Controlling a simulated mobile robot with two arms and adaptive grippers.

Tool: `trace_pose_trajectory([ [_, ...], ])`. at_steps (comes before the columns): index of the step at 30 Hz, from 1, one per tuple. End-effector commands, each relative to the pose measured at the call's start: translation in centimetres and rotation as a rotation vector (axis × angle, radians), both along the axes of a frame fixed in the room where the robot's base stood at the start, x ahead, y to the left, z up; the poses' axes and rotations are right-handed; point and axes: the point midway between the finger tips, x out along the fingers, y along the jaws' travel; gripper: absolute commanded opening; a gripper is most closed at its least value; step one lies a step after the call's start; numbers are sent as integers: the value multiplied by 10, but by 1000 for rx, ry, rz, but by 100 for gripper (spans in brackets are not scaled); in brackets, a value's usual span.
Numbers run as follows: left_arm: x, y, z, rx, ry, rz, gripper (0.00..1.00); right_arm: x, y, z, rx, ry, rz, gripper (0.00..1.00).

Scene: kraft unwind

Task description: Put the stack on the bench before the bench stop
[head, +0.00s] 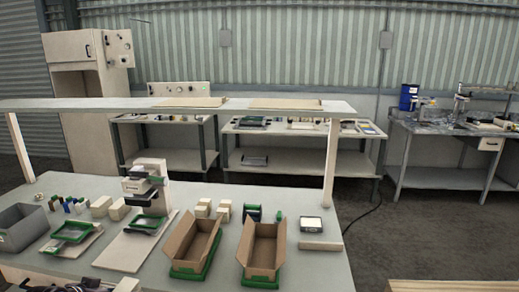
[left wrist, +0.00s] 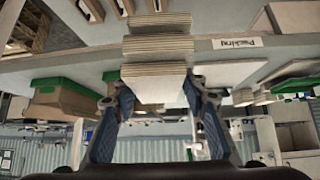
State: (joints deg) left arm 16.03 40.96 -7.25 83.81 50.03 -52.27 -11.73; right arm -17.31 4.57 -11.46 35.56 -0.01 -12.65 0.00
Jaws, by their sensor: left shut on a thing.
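The stack (left wrist: 152,88) looks like a pile of flat beige layers and sits between the two blue fingers of my left gripper (left wrist: 155,92) in the left wrist view. The gripper is shut on it. More layered beige pieces (left wrist: 157,47) show just beyond it; I cannot tell whether they are apart from it. In the head view only dark parts of my left gripper (head: 85,286) show at the bottom edge, with a beige block (head: 127,285) beside them. The bench (head: 305,266) fills the lower head view. I cannot make out the bench stop for certain. My right gripper is not in view.
Two open cardboard boxes (head: 262,245) on green bases stand mid-bench. A grey bin (head: 22,228), a pale board (head: 125,250) and a green-framed tray (head: 72,232) lie left of them. A raised shelf (head: 200,105) spans the bench. A sign (left wrist: 240,42) marks an edge.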

Motion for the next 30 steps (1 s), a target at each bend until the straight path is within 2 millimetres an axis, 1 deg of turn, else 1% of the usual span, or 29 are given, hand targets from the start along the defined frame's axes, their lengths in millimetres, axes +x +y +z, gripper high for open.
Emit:
trace_pose_trajectory([
  [1,-2,-4,4,4,-4,-16,8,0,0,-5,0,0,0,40],
  [5,-9,-21,19,3,-4,-64,8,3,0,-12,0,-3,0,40],
  [7,-16,-33,29,5,-4,-98,8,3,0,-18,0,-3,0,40],
  [11,-37,-66,50,7,-6,-195,8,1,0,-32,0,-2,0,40],
  [14,-64,-99,67,8,-4,-298,8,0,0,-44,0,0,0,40],
  [15,-77,-113,73,7,-3,-341,8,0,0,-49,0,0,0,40],
  [17,-97,-133,80,7,-2,-407,8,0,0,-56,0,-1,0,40],
  [18,-112,-145,83,6,0,-452,8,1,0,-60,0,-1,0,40],
  [20,-134,-164,88,5,1,-517,8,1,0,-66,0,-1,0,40],
  [21,-149,-175,90,3,1,-558,8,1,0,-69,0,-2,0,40],
  [24,-182,-196,92,1,3,-646,8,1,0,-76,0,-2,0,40],
  [27,-206,-211,93,-1,2,-710,8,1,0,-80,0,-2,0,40],
  [30,-221,-218,94,-1,1,-748,8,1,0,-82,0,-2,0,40],
])
